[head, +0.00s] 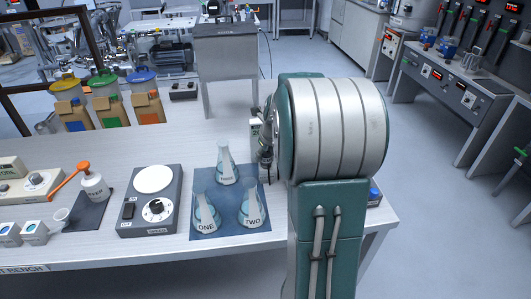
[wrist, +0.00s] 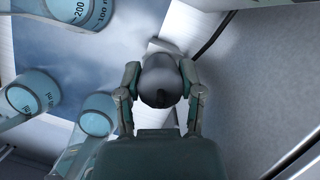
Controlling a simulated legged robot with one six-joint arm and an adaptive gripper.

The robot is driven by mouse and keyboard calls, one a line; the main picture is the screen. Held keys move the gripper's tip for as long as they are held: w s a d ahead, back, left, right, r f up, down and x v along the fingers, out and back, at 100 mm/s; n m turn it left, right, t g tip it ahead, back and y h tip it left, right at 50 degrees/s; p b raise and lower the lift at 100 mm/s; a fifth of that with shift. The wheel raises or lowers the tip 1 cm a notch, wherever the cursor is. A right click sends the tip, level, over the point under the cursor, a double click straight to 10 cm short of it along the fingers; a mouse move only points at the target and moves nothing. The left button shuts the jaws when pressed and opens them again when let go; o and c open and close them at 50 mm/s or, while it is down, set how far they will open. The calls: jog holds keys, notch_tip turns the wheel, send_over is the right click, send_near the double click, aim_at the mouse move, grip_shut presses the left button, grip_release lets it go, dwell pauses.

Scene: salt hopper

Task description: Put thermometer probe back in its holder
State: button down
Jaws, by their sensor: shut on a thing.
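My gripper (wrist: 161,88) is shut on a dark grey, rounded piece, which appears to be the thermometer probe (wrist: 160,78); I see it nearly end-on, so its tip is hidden. In the head view my gripper (head: 265,152) is just right of the flasks, and my large arm link covers much of that area. A small grey upright thing (head: 256,128) stands behind my gripper and may be the holder, but I cannot tell. Three flasks stand on a blue mat (head: 222,233): ONE (head: 206,215), TWO (head: 252,210) and a rear one (head: 227,168).
A hotplate (head: 152,205) stands left of the mat. A dark cable (wrist: 214,32) runs near my gripper.

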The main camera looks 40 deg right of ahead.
jog(key=shift+f, duration=0.7)
jog(key=shift+c, duration=0.8)
grip_release()
jog(key=shift+o, duration=0.8)
jog(key=shift+r, duration=0.1)
jog(key=shift+v, duration=2.95)
